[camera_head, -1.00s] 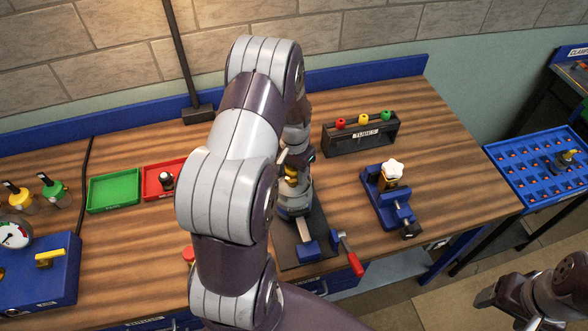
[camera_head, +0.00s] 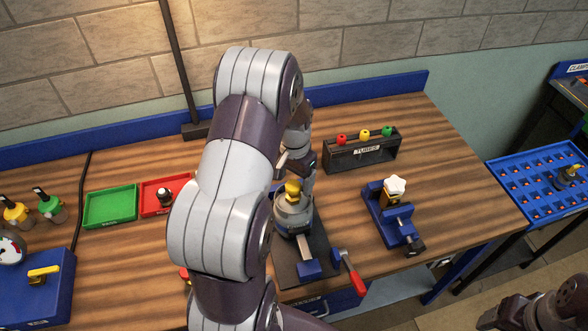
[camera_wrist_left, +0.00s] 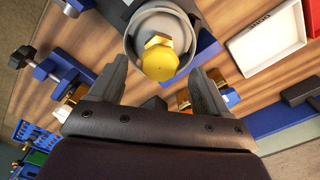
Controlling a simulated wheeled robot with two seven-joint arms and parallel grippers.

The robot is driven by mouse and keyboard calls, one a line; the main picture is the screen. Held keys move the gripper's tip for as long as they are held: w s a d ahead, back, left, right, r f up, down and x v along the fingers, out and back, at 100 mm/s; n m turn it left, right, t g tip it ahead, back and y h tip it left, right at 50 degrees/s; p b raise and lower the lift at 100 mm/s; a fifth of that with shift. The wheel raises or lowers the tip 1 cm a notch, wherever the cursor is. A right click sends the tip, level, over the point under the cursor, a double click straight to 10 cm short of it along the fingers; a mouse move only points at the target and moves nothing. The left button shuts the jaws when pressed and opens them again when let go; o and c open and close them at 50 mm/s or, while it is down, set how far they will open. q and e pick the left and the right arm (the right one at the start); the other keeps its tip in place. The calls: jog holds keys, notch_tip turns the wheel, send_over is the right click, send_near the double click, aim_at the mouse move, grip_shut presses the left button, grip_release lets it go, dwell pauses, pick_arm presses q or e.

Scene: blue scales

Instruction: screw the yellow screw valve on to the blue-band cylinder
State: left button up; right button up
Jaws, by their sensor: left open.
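The yellow screw valve (camera_head: 293,188) stands upright over a grey round holder (camera_head: 291,220) on the dark base plate of a clamp. In the left wrist view, the valve's round yellow knob (camera_wrist_left: 161,63) and brass hex part (camera_wrist_left: 157,42) show over the grey ring (camera_wrist_left: 134,33). No blue-band cylinder can be made out; whatever is under the valve is hidden. My left gripper (camera_head: 293,165) is open and empty just behind the valve; in the wrist view its fingers (camera_wrist_left: 157,78) point towards the knob, apart from it. My right gripper (camera_head: 492,315) is partly in view at the bottom right.
A blue vise (camera_head: 392,215) holding a white-topped piece (camera_head: 395,186) stands to the right. Behind it is the tubes rack (camera_head: 365,155). Green (camera_head: 110,207) and red (camera_head: 150,207) trays lie left. A red-handled lever (camera_head: 352,278) is at the clamp's front.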

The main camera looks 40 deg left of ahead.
aim_at(294, 183)
pick_arm(q)
notch_tip(294, 183, up, 7)
jog(key=shift+s+r+b, duration=0.1)
jog(key=shift+r+b, duration=0.1)
jog(key=shift+b, duration=0.6)
jog(key=shift+r, duration=0.4)
